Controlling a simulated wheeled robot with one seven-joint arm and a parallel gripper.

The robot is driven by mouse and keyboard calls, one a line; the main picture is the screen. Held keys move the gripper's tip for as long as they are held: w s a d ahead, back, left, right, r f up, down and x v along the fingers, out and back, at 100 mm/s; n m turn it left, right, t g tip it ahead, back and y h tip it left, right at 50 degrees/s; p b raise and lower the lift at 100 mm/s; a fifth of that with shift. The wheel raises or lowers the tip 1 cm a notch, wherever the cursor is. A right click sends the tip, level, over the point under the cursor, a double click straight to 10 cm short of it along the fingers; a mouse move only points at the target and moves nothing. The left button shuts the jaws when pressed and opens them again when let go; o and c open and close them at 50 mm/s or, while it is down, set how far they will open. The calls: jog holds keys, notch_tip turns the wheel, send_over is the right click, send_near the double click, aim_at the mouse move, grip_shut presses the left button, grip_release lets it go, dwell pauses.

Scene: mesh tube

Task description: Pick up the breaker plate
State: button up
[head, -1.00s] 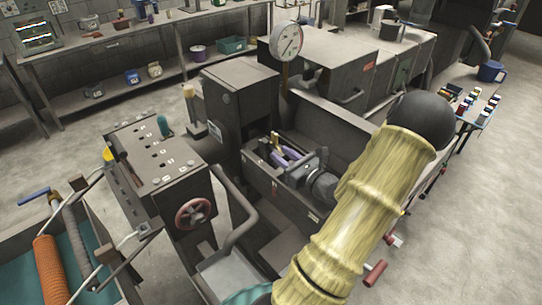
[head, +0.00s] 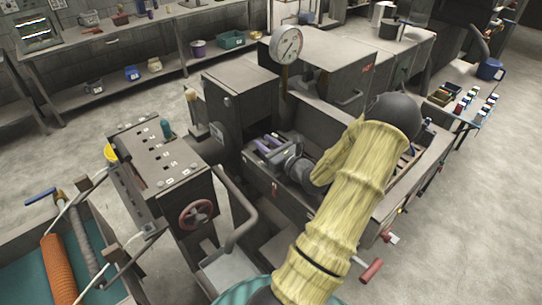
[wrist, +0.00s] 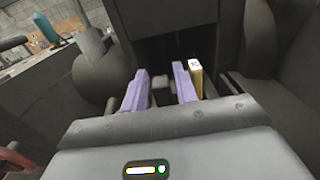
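My gripper (head: 268,144) has two purple fingers and is inside the dark trough of the machine in the head view. In the wrist view my gripper (wrist: 160,74) is open, with a clear gap between the fingers. A small grey piece shows in that gap, seemingly beyond the fingers; I cannot tell what it is. A yellow-gold block (wrist: 196,82) with a mark on its top stands just right of the right finger, outside the gap. I cannot tell whether they touch. I cannot make out a breaker plate for certain in either view.
The dark machine block (head: 243,100) stands close behind the gripper, with a dial gauge (head: 286,44) above. A control box (head: 165,160) with a red handwheel (head: 196,213) is at the left. A bent grey pipe (head: 240,205) rises in front. The trough wall (head: 270,190) runs along the near side.

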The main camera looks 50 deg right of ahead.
jog(key=shift+w, duration=0.25)
jog(key=shift+s, duration=0.1)
jog(key=shift+c, duration=0.2)
grip_shut()
dwell(1.2)
